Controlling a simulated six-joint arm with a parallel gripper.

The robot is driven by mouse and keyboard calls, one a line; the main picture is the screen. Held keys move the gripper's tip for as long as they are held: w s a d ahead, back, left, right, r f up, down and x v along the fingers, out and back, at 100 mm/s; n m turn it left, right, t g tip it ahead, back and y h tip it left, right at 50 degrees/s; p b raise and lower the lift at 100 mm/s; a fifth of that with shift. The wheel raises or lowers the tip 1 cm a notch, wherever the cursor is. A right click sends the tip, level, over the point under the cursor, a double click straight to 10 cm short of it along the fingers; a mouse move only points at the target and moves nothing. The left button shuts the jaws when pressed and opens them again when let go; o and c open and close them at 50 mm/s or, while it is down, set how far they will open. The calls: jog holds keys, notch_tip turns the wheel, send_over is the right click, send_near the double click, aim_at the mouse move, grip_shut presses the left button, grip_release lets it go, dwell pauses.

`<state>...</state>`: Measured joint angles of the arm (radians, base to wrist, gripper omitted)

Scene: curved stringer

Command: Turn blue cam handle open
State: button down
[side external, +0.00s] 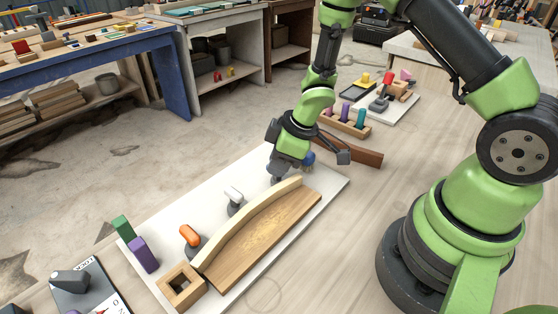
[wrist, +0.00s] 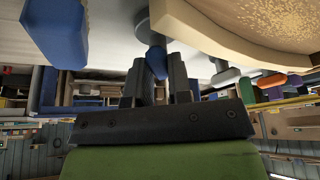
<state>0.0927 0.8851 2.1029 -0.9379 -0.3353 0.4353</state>
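The blue cam handle (side external: 308,158) sits at the far end of the white board, beside the curved pale strip, and is partly hidden by my gripper (side external: 283,170). In the wrist view the blue cam handle (wrist: 157,60) lies between the two dark fingers of my gripper (wrist: 163,75), under a grey round cam. The fingers are close on either side of it; I cannot tell whether they touch or grip it. The curved strip (side external: 250,221) runs along a brown wooden form (side external: 265,237). A white cam handle (side external: 233,194) and an orange cam handle (side external: 190,235) stand along its outer side.
A green block (side external: 122,228) and a purple block (side external: 143,254) stand at the board's left edge. A square wooden frame (side external: 181,287) is at its near end. A brown bar (side external: 352,151) and a rack of coloured pegs (side external: 347,122) lie beyond. A large blue shape (wrist: 58,30) is close in the wrist view.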

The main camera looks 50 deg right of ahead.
jog(key=shift+n, duration=0.3)
jog(key=n, duration=0.2)
jog(key=n+g+y, duration=0.1)
jog(key=n, duration=0.2)
jog(key=shift+w+d+g+y, duration=0.1)
jog(key=shift+g+y, duration=0.2)
jog(key=n+g, duration=0.1)
jog(key=n, duration=0.1)
jog(key=n+g, duration=0.1)
jog(key=n, duration=0.2)
jog(key=shift+n+y, duration=0.3)
jog(key=c, duration=1.3)
grip_release()
jog(key=v, duration=1)
jog(key=shift+w, duration=0.1)
